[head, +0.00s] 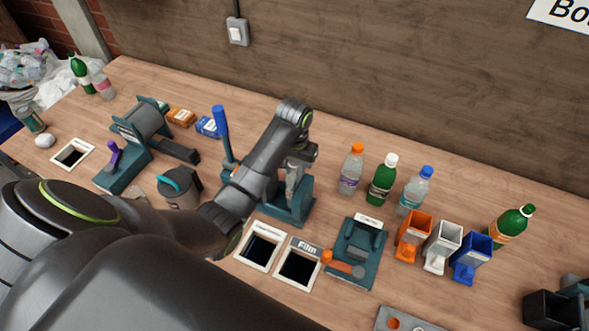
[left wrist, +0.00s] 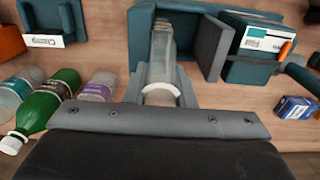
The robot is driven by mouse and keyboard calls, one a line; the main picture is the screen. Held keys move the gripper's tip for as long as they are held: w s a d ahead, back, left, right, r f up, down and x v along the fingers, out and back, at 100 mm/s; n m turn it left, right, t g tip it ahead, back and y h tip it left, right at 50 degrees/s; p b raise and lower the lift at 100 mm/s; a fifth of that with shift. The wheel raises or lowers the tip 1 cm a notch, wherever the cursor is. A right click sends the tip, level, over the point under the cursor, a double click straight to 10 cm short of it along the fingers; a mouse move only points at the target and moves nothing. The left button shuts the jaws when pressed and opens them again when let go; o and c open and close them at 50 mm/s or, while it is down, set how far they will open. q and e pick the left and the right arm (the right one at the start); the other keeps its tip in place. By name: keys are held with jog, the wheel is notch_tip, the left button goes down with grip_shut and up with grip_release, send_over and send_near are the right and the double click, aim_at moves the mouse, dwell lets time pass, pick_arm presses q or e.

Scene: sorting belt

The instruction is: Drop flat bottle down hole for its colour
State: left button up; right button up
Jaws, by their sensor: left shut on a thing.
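My left gripper (head: 300,160) is shut on a flat, clear bottle (head: 292,180). It holds the bottle at the teal press with the blue lever (head: 290,208); whether the bottle touches the press I cannot tell. In the left wrist view the clear bottle (left wrist: 161,45) lies between the fingers, with a pale ring at its near end. Two white-framed dark holes lie in the bench in front of the press. My right gripper is out of view.
Upright bottles with orange (head: 351,170), white (head: 383,180) and blue (head: 415,190) caps stand right of the press. Orange, white and blue holders (head: 441,247) and a teal device (head: 355,250) stand nearer. Another framed hole (head: 73,153) lies far left.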

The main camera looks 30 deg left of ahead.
pick_arm(q)
jog(key=shift+r, duration=1.45)
